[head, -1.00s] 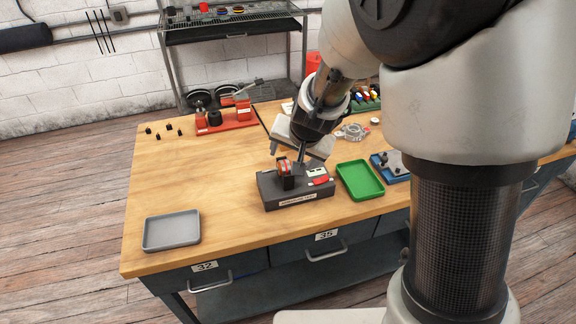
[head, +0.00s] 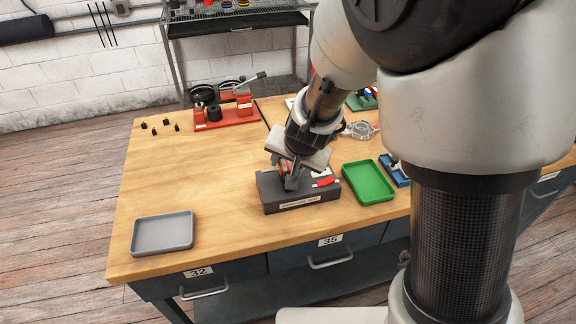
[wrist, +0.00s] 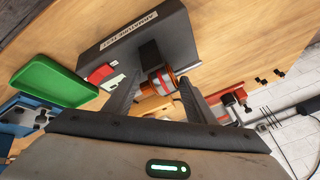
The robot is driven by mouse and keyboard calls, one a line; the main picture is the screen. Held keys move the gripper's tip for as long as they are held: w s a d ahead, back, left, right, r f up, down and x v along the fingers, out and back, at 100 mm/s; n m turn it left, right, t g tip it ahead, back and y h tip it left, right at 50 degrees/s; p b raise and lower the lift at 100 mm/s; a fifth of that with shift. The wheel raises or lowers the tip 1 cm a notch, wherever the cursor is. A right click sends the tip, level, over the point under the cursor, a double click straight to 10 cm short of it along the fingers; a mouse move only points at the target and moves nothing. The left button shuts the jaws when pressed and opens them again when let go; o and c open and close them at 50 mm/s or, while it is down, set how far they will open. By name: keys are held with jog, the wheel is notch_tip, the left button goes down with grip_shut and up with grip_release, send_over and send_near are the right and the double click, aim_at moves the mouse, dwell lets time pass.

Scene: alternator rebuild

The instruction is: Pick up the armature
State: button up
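The armature (wrist: 162,80), a small copper-orange and silver cylinder, sits at the black test block (wrist: 185,25) labelled as an armature test. In the head view the armature (head: 284,167) is mostly hidden by my gripper (head: 288,176), which points down over the block (head: 290,203). In the wrist view the two fingers of my gripper (wrist: 158,84) stand apart, one on each side of the armature. Gaps show between the fingers and the armature, so my gripper looks open around it. I cannot tell its exact depth between the fingers.
A green tray (head: 368,182) lies right of the block, with a blue fixture (head: 394,172) beyond it. A grey tray (head: 163,234) is at the front left. A red press fixture (head: 226,117) and small black parts (head: 160,127) are at the back. The table's left middle is clear.

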aim_at(290, 165)
grip_shut()
notch_tip(290, 165, up, 10)
jog(key=p, duration=0.7)
jog(key=d+f+n+g+y, duration=0.1)
jog(key=d+n, duration=0.3)
jog(key=d, duration=1)
jog(key=shift+f+n+y, duration=0.4)
jog(key=shift+y, duration=0.3)
